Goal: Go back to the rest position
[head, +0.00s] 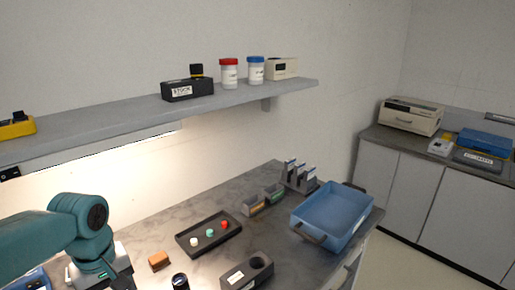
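My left arm comes in from the left as a teal link with a rounded joint. It bends down to my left gripper (102,276), a grey and white body at the bottom left over the bench. Its fingertips are not clearly visible near the lower picture edge, so I cannot tell whether it is open or shut, or whether it holds anything. My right arm and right gripper are not in view.
The workbench (140,232) holds a black tray (187,243) with small coloured pieces, an orange block (158,260), a dark holder (247,272) and a blue bin (334,212). A wall shelf (120,119) runs above. Floor shows at right.

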